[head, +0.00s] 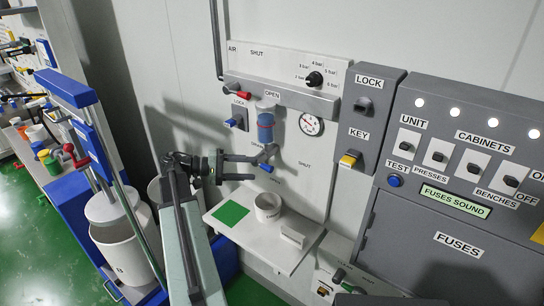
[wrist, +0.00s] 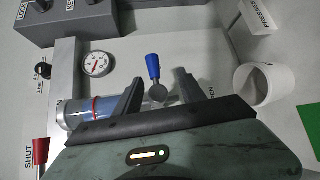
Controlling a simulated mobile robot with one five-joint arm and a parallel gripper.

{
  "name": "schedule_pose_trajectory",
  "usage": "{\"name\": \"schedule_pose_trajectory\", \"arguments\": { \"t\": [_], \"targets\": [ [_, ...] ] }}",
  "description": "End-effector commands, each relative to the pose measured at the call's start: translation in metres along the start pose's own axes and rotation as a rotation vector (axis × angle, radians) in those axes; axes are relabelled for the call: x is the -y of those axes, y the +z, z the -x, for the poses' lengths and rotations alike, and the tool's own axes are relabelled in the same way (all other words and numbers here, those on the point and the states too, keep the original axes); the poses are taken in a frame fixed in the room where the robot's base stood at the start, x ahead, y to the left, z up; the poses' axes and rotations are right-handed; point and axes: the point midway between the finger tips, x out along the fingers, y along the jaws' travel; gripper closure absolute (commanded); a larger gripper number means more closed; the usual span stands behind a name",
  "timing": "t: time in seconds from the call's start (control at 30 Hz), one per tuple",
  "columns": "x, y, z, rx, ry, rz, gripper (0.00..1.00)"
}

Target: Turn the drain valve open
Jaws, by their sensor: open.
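The drain valve's blue lever (wrist: 153,68) stands out from a round grey hub below the blue filter bowl (head: 265,126). In the head view the lever (head: 267,167) points toward the SHUT label (head: 304,165) on the right. My gripper (head: 256,168) is open in front of the panel, just left of the lever. In the wrist view my gripper (wrist: 158,80) has one finger on each side of the lever and hub, with gaps showing on both sides. I cannot tell how deep the fingers reach. A label ending in "EN" is partly hidden by a finger.
A white cup (head: 268,207) stands below on a white shelf (head: 285,258) beside a green square (head: 230,214). A pressure gauge (head: 311,124) and a red lever (head: 234,95) are above. A grey switch cabinet (head: 458,244) is at right. A blue-framed stand (head: 66,88) is at left.

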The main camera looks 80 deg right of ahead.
Motion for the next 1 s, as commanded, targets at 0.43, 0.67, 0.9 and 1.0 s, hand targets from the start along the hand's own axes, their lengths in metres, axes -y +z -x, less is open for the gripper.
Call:
{"name": "schedule_pose_trajectory", "arguments": {
  "t": [0.43,0.67,0.9,1.0],
  "targets": [
    [-0.008,0.005,-0.046,0.027,0.022,-0.008,0.52],
    [-0.009,0.005,-0.080,0.024,0.021,-0.008,0.52],
    [-0.010,0.004,-0.086,0.020,0.022,-0.007,0.52],
    [-0.010,0.004,-0.086,0.020,0.021,-0.007,0.52]
  ]
}}
